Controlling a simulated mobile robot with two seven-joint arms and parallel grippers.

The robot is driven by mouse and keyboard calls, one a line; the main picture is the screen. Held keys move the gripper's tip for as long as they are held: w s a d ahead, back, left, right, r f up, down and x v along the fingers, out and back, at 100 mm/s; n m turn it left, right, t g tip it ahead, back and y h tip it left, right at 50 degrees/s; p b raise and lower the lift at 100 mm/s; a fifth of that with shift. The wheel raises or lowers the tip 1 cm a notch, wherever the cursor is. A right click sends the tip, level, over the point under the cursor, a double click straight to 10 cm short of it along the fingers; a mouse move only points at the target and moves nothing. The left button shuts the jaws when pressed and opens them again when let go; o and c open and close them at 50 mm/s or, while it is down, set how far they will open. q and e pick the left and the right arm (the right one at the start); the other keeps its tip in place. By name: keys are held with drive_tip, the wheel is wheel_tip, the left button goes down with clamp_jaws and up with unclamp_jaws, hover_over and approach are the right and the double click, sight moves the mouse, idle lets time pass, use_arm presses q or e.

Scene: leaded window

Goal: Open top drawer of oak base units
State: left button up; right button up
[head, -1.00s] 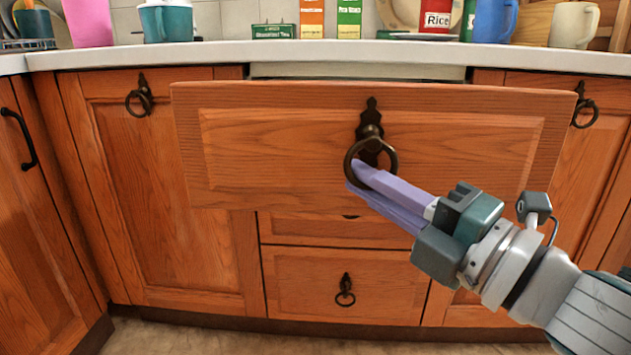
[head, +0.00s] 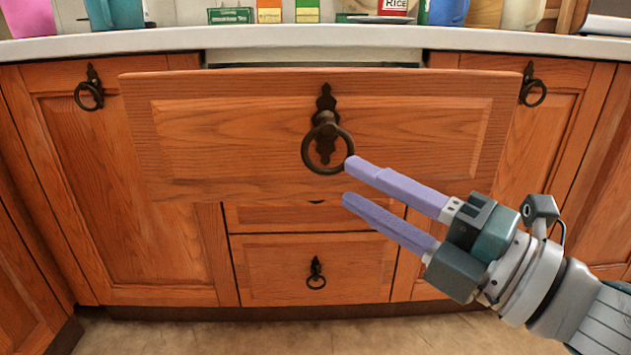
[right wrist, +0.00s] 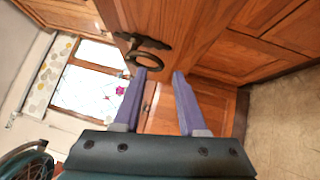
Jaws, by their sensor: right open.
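The top drawer (head: 220,135) of the oak base units is pulled out from under the counter, its wide front standing well forward of the other fronts. Its dark ring handle (head: 327,143) hangs from a back plate at the middle of the front. My right gripper (head: 347,180) is open, with purple fingers just to the lower right of the ring and nothing between them. In the right wrist view the ring handle (right wrist: 148,52) lies beyond the left fingertip, outside the gap between the fingers (right wrist: 164,75). My left gripper is not in view.
Lower drawers (head: 315,270) sit closed below. Cupboard doors with ring pulls stand on the left (head: 125,190) and right (head: 560,150). The pale counter (head: 330,45) above holds mugs, boxes and a rice tin. The floor (head: 250,335) in front looks clear.

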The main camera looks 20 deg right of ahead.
drive_tip(key=v, duration=0.4)
drive_tip(key=shift+s+d, duration=0.15)
drive_tip(key=shift+s, duration=0.1)
drive_tip(key=d+r+m+g+h+p, duration=0.4)
drive_tip(key=r+m+h+p, duration=0.6)
drive_tip(key=r+m+p, duration=0.85)
drive_tip(key=s+a+r+m+g+p, duration=0.25)
drive_tip(key=s+r+g+p, duration=0.25)
drive_tip(key=s+r+p, duration=0.5)
drive_tip(key=s+a+r+m+g+p, duration=0.1)
drive_tip(key=s+r+m+g+p, duration=0.45)
drive_tip(key=p, duration=0.85)
wheel_tip(320, 180, up, 33)
drive_tip(key=s+n+t+p, duration=0.1)
drive_tip(key=s+n+p, duration=0.1)
drive_tip(key=p, duration=3.3)
drive_tip(key=shift+n, duration=0.45)
